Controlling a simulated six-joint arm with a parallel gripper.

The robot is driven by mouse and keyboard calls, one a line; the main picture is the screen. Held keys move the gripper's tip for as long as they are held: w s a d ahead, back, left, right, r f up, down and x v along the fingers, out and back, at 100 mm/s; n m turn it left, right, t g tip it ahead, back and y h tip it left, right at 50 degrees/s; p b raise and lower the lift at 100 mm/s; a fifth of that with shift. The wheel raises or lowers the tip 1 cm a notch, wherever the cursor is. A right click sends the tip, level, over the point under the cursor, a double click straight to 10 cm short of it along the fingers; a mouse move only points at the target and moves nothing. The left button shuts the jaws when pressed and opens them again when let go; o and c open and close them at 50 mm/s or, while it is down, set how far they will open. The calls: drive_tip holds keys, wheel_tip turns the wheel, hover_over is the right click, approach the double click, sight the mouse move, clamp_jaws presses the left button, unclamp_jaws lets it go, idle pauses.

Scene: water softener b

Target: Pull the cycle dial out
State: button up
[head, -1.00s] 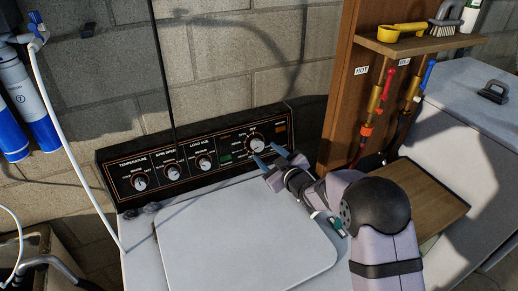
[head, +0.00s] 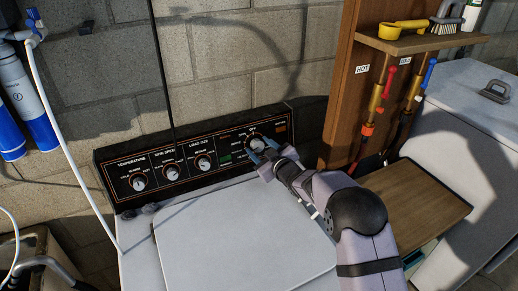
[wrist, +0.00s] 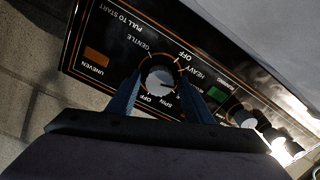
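The cycle dial (head: 257,142) is a round, silvery knob with a dark rim at the right end of the black control panel (head: 110,165). In the wrist view the dial (wrist: 161,80) sits between my two blue fingers, under the printed words "OFF", "HEAVY" and "GENTLE". My gripper (head: 263,150) is open and right at the dial, with one finger on either side; in the wrist view the gripper (wrist: 160,85) spans it. I cannot tell whether the fingers touch it. The fingers partly hide the dial in the head view.
Three smaller knobs (head: 171,172) line the panel to the left. The washer's white lid (head: 240,245) lies closed below my arm. A wooden post (head: 345,100) with hot and cold valves stands to the right. A white hose (head: 60,140) hangs at the left.

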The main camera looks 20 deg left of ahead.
drive_tip(key=c, duration=0.8)
drive_tip(key=shift+s+d, duration=0.2)
drive_tip(key=shift+d, duration=0.05)
drive_tip(key=o, duration=1.1)
drive_tip(key=shift+r, duration=0.1)
drive_tip(key=shift+s, duration=0.1)
drive_tip(key=shift+b+v, duration=1.5)
drive_tip(key=shift+v, duration=2.15)
